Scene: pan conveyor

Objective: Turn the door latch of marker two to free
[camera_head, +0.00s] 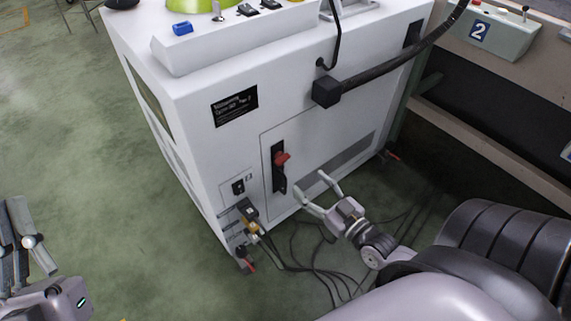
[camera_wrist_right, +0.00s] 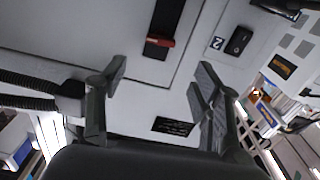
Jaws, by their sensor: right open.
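The door latch is a red handle (camera_head: 282,158) on a black plate (camera_head: 278,180), set in a door panel on the front of a white machine (camera_head: 200,140). In the right wrist view the red handle (camera_wrist_right: 160,41) lies crosswise on its black plate (camera_wrist_right: 168,18). My right gripper (camera_head: 310,183) is open and empty, below and right of the latch in the head view. Its fingers (camera_wrist_right: 162,68) show apart in the wrist view, and no contact with the latch is visible. My left gripper (camera_head: 25,225) is at the lower left, away from the machine; its opening is unclear.
A small black switch (camera_head: 238,187) sits left of the latch. Plugs (camera_head: 248,222) and dark cables (camera_head: 310,265) hang low and run across the floor. A thick black hose (camera_head: 400,62) joins a black connector (camera_head: 326,92).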

